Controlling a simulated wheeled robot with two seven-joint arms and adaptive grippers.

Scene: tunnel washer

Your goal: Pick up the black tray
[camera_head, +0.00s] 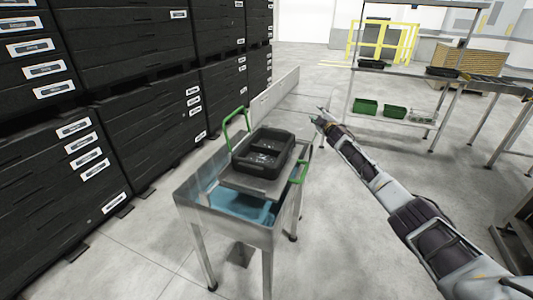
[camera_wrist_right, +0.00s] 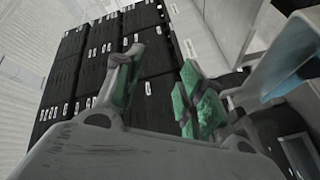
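The black tray (camera_head: 264,152) sits on a metal plate over the steel sink table, with small items inside that are too small to make out. Green handles (camera_head: 236,124) stand at its left and right sides. My right gripper (camera_head: 319,115) is to the right of the tray and apart from it, at the end of my right arm. In the right wrist view its two green-padded fingers (camera_wrist_right: 158,85) are spread, with nothing between them. My left gripper shows in neither view.
The steel table (camera_head: 225,228) has a blue basin (camera_head: 238,203) inside. Stacked black crates (camera_head: 150,130) line the left side. A shelf rack (camera_head: 395,118) with green bins (camera_head: 394,112) stands at the back right. The floor right of the table is clear.

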